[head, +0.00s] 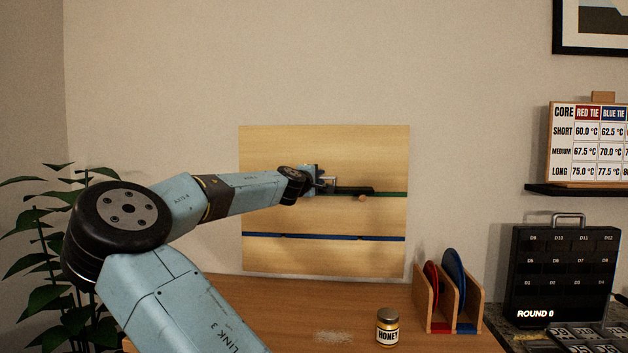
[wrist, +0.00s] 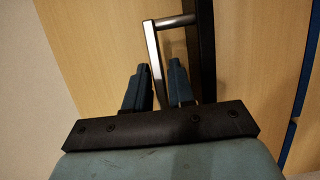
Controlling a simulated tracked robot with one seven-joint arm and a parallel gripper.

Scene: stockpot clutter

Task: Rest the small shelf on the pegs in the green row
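The small shelf (head: 350,190) is a dark bar with a raised handle. It lies roughly level in front of the green row (head: 392,194) on the wooden board. A round peg end (head: 361,198) shows just under its right part; I cannot tell whether they touch. My gripper (head: 318,182) is at the shelf's left part and hides that end and any peg there.
The blue row (head: 325,237) crosses the board (head: 275,160) lower down. On the desk below stand a honey jar (head: 388,328) and a wooden rack (head: 470,300) with red and blue discs. A plant (head: 45,250) is at left. The wall around the board is clear.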

